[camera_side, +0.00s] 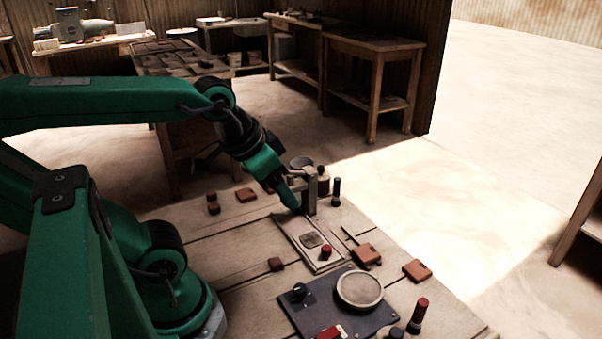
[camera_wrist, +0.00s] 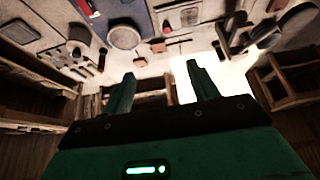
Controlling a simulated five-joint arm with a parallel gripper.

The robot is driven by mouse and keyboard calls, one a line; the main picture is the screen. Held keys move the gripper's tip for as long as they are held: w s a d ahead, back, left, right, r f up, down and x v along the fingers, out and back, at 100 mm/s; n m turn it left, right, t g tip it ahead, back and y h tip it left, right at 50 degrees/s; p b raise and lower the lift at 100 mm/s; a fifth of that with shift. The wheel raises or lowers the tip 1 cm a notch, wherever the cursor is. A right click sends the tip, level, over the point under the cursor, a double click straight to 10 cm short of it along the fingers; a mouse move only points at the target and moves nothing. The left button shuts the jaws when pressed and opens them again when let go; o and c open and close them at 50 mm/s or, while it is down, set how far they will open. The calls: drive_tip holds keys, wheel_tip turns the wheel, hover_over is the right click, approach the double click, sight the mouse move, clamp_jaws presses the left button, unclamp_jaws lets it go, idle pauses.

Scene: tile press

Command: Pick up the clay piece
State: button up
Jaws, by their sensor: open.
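Several reddish-brown pieces that look like clay lie on the wooden table. One block (camera_side: 366,253) lies right of the long pale tray (camera_side: 287,233), another (camera_side: 417,270) near the right edge, and a small one (camera_side: 275,264) left of the tray. I cannot tell which one is the task's clay piece. My gripper (camera_side: 289,206) is over the far end of the tray, beside a grey upright press-like fixture (camera_side: 309,193). In the wrist view my gripper (camera_wrist: 160,74) has its two green fingers spread, with nothing between them.
A dark mat (camera_side: 312,312) with a round dish (camera_side: 360,288) lies at the near side. A red-and-black cylinder (camera_side: 418,313) and a dark cylinder (camera_side: 336,191) stand upright. Sunlit floor lies beyond the table's right edge. Wooden benches (camera_side: 372,48) stand behind.

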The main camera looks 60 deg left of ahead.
drive_tip(key=f, duration=0.1)
drive_tip(key=m+g+h, duration=0.1)
drive_tip(key=m+g, duration=0.1)
drive_tip(key=g, duration=0.7)
approach(273, 264)
drive_tip(key=shift+w+r, duration=0.1)
drive_tip(key=shift+w, duration=0.15)
drive_tip(key=shift+x, duration=1.3)
drive_tip(key=shift+s+a, duration=0.1)
drive_tip(key=shift+x, duration=2.55)
